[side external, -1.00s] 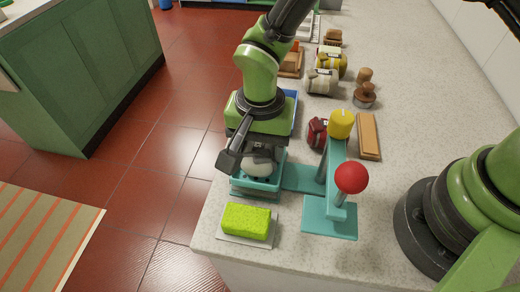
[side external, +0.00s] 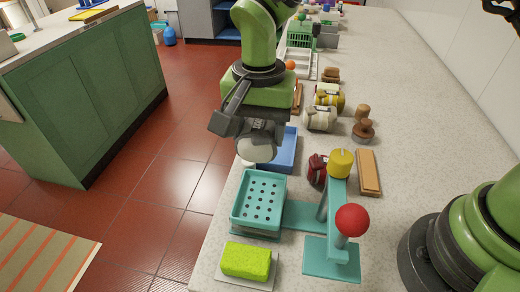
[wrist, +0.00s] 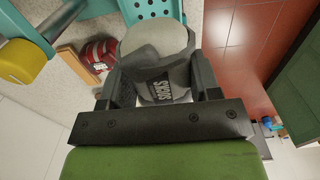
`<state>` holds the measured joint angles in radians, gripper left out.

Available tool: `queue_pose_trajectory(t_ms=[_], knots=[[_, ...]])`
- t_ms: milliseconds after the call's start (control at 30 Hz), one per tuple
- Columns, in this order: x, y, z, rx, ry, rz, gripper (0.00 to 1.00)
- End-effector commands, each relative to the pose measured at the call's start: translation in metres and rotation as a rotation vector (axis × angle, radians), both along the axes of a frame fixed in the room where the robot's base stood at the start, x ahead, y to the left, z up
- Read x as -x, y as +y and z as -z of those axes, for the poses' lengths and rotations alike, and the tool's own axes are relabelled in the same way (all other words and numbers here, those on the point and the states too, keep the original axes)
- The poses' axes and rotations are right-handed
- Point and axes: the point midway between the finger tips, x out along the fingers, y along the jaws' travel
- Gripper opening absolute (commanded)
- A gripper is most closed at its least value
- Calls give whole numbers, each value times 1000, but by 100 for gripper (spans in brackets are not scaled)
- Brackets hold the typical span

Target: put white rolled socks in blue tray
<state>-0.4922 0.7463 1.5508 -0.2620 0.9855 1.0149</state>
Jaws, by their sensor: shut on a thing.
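My gripper (side external: 250,132) is shut on a pale, whitish pair of rolled socks (side external: 258,150) and holds it above the counter. In the wrist view the rolled socks (wrist: 160,40) sit between the two fingers, with a dark band lettered "SOCKS". The blue tray (side external: 289,148) lies on the counter just right of and behind the held socks in the side view. My gripper and the socks hide its left part. The teal perforated tray (side external: 262,202) of the press is in front, below the socks, and looks empty.
The press has a red ball handle (side external: 352,220) and a yellow knob (side external: 341,162). A red roll (side external: 317,170), a cream roll (side external: 320,118) and a yellow roll (side external: 330,96) stand to the right. A yellow-green sponge (side external: 246,261) is in front. The counter's left edge is close.

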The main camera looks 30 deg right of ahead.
Motion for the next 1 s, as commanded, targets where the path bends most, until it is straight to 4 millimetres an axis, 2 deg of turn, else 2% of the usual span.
queue_pose_trajectory(t_ms=[33,100,200,300,400,567,1000], knots=[[-16,-13,8,1,2,12,27],[-35,-31,19,1,2,12,27],[-57,-57,33,1,2,10,27],[-71,-78,43,1,1,7,27],[-79,-91,50,1,1,3,27],[-82,-97,59,0,1,0,27],[-82,-96,103,0,1,1,27]])
